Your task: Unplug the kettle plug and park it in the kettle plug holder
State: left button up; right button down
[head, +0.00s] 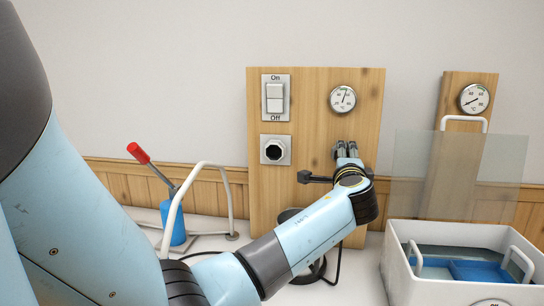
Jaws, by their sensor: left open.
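The socket (275,150) on the wooden board shows a dark, open face with no plug in it. A dark, bar-shaped piece (315,178) with a blocky left end sticks out to the left beside my left gripper. It looks like the kettle plug or its holder; I cannot tell which, since my wrist hides its right end. My left gripper (346,150) is open, in front of the board below the gauge, with its fingers pointing at the board. I cannot see anything between the fingers. A black cable (338,262) hangs below my wrist. My right gripper is out of view.
An On/Off switch (275,97) and a gauge (343,98) sit on the board (312,90). A blue pump with a red handle (139,153) and a white bent pipe (203,164) stand left. A clear panel (410,160) and white basin (403,270) stand right.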

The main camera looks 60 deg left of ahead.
pick_arm(q)
jog(key=shift+s+d, duration=0.1)
jog(key=shift+d, duration=0.05)
jog(key=shift+p+v, duration=0.45)
jog(key=shift+v, duration=1.4)
jog(key=shift+s+d, duration=0.15)
jog(key=shift+s, duration=0.05)
jog(key=v, duration=0.7)
jog(key=shift+s+d, duration=0.15)
